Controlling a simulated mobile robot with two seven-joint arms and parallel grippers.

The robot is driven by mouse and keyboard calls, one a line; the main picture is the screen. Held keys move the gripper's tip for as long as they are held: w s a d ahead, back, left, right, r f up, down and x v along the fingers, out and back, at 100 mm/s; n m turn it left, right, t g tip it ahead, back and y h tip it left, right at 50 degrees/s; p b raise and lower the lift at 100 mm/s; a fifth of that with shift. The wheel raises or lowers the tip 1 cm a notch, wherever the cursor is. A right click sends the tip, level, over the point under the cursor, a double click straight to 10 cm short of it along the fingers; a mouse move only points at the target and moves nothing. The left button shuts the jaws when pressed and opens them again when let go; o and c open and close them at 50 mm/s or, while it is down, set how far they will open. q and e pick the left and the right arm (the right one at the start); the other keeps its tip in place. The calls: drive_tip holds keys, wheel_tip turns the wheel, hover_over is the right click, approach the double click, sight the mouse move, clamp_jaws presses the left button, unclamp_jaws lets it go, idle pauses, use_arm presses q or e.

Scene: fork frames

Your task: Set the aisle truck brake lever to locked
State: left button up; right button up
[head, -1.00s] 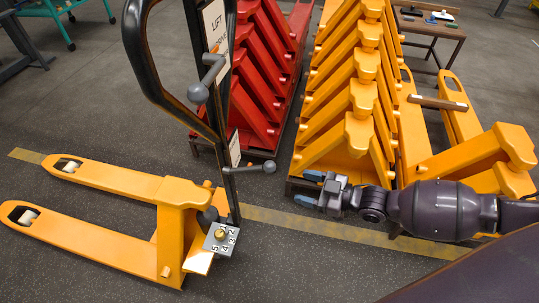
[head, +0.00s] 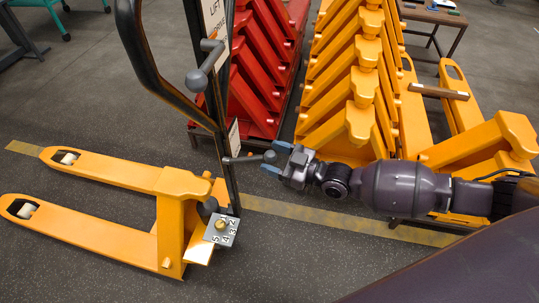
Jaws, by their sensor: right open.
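The yellow aisle truck (head: 180,192) stands at the left with its two forks pointing left. A black lever with a grey ball knob (head: 270,156) sticks out to the right from its upright, low down beside a small white label. I take this for the brake lever, but I cannot read its marking. My right gripper (head: 277,157) is open, its blue fingertips at the knob, one above and one below it in the picture. I cannot tell whether they touch it. My left gripper is not in view.
A second grey-knobbed lever (head: 197,79) sits higher, beside the LIFT label. A numbered plate with a brass knob (head: 221,225) is at the truck's base. Red racked trucks (head: 262,85) and yellow ones (head: 362,82) stand behind. The dark floor in front is free.

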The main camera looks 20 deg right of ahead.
drive_tip(key=shift+w+a, duration=0.45)
drive_tip(key=shift+a, duration=0.05)
drive_tip(key=shift+c, duration=0.3)
clamp_jaws()
drive_tip(key=shift+f, duration=0.1)
